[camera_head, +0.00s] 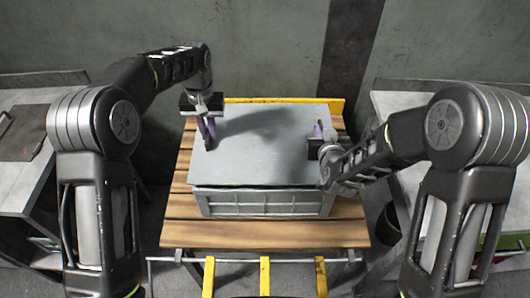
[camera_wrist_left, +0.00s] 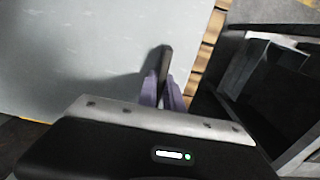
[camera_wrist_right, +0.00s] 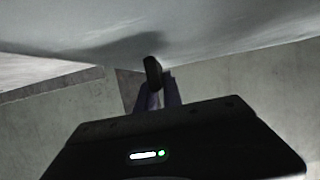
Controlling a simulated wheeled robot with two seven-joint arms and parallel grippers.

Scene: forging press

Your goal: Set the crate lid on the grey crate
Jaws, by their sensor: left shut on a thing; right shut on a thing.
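The crate lid (camera_head: 255,150) is a flat grey panel lying over the grey crate (camera_head: 262,203), which stands on a slatted wooden table. The lid covers the crate's opening. Its front edge is close above the front rim; I cannot tell whether it rests on the rim all round. My left gripper (camera_head: 208,130) is shut on a dark handle (camera_wrist_left: 166,62) at the lid's left side. My right gripper (camera_head: 318,133) is shut on the dark handle (camera_wrist_right: 152,72) at the right side, partly hidden by my wrist in the head view.
The wooden table (camera_head: 270,234) has bare slats in front of the crate. A yellow bar (camera_head: 337,104) runs along its back, and yellow strips (camera_head: 265,277) stand at its front. Grey workbenches flank it on the left (camera_head: 22,170) and right (camera_head: 385,105).

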